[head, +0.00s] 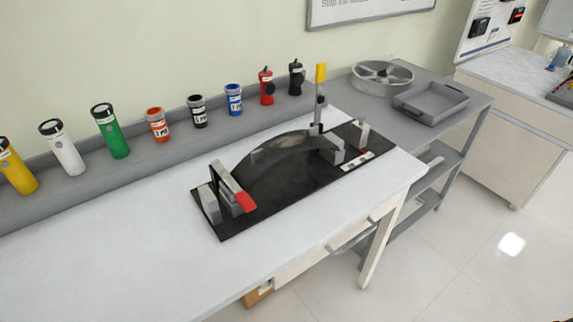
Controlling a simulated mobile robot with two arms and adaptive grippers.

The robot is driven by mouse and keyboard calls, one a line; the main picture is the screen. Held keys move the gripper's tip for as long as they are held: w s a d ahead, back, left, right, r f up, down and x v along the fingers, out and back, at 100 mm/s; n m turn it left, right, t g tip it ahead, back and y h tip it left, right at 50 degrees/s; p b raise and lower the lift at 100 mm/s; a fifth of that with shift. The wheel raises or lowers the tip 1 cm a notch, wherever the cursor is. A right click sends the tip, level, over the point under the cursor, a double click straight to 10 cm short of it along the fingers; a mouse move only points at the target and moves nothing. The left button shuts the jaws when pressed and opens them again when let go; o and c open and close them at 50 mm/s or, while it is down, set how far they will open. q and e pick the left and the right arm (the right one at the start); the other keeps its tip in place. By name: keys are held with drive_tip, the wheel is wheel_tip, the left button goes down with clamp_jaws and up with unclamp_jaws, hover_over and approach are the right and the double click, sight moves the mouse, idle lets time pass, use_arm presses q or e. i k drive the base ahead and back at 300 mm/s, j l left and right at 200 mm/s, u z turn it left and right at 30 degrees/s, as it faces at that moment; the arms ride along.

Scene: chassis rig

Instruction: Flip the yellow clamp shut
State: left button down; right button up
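The yellow clamp (320,80) stands at the far right end of a black base plate (270,208) on the white table. Its yellow-tipped lever points straight up. A red-tipped clamp (243,201) sits at the near left end of the plate, with its red tip low. A dark curved part (285,155) lies on the plate between the two clamps. Neither of my grippers shows in the head view.
Several coloured bottles and canisters (110,130) line the grey ledge behind the table. A grey side table (450,125) holds a round wheel (382,77) and a tray (430,103). The white tabletop (110,260) is clear at left and front.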

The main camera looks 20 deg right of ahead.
sight(321, 67)
drive_tip(key=l+u, duration=0.1)
drive_tip(key=l, duration=0.4)
drive_tip(key=l+u, duration=0.15)
drive_tip(key=l, duration=0.3)
drive_tip(key=k+l+u, duration=0.1)
drive_tip(key=l, duration=0.35)
drive_tip(key=k+l+u, duration=0.15)
drive_tip(key=l, duration=0.35)
drive_tip(key=l+u, duration=0.1)
drive_tip(key=l, duration=0.35)
drive_tip(key=k+l+u, duration=0.15)
drive_tip(key=l, duration=0.3)
drive_tip(key=k+l+u, duration=0.1)
drive_tip(key=l, duration=0.35)
drive_tip(key=k+l+u, duration=0.15)
drive_tip(key=l, duration=0.25)
